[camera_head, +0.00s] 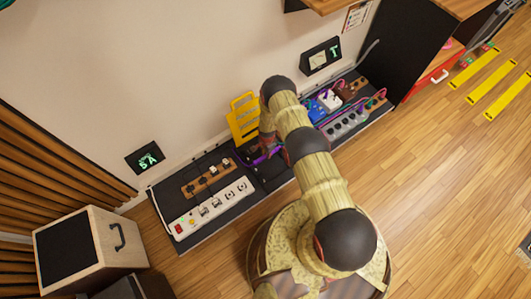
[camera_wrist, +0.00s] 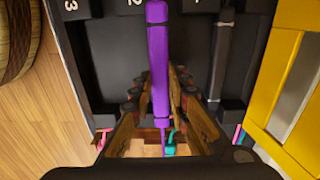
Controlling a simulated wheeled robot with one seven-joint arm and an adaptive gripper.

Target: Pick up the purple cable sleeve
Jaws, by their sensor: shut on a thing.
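The purple cable sleeve (camera_wrist: 158,60) is a long straight purple strip running upright through the middle of the wrist view. My gripper (camera_wrist: 162,92) is shut on it, with a finger on each side. In the head view only a small purple piece of the sleeve (camera_head: 266,158) shows beside my arm. My gripper is mostly hidden there behind my arm links. The sleeve is over the black rack (camera_wrist: 105,60), which has numbered slots. I cannot tell whether it still touches the rack.
A dark strip (camera_wrist: 222,50) lies in a slot to the right of the sleeve. A yellow frame (camera_head: 243,117) stands against the wall. A white power strip (camera_head: 211,208) is at left; pedals and cables (camera_head: 331,101) are at right. The wooden floor (camera_head: 440,170) at right is mostly free.

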